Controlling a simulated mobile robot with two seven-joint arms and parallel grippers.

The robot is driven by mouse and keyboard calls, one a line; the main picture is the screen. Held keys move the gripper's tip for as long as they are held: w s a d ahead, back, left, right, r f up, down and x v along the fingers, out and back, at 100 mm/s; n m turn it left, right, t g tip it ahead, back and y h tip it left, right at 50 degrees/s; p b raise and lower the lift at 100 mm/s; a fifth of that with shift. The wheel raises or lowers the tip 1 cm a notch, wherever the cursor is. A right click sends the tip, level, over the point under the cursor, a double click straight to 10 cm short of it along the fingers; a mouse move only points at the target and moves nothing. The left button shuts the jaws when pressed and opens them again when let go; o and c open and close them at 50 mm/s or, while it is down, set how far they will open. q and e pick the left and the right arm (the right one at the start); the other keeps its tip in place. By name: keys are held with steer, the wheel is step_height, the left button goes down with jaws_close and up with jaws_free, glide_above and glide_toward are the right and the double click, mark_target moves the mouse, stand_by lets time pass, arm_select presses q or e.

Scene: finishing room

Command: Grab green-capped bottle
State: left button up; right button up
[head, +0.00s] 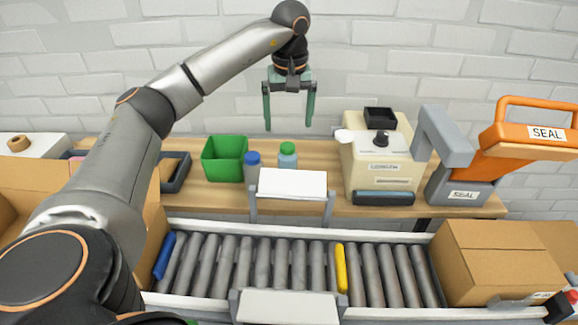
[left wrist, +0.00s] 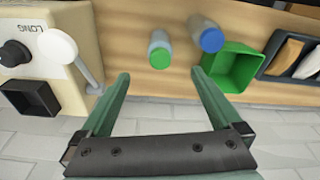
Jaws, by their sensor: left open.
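The green-capped bottle (head: 287,156) stands on the wooden bench behind a white panel, which hides its lower part in the head view. A blue-capped bottle (head: 252,165) stands just left of it. My left gripper (head: 289,128) is open and empty, pointing down above and behind the bottles. In the left wrist view, the green-capped bottle (left wrist: 160,50) lies beyond the open fingertips (left wrist: 160,78), roughly between their lines and not touched. The blue-capped bottle (left wrist: 207,36) is to its right there. My right gripper is not in view.
A green bin (head: 224,158) stands left of the bottles, close to a finger in the left wrist view. A cream machine (head: 380,165) and an orange-handled sealer (head: 500,150) stand to the right. A roller conveyor (head: 300,268) with a cardboard box (head: 495,262) runs in front.

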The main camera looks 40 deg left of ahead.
mark_target(288, 146)
arm_select(q)
steer(key=f, duration=0.6)
steer(key=w+a+f, duration=0.1)
steer(key=f, duration=0.3)
jaws_close()
stand_by(0.7)
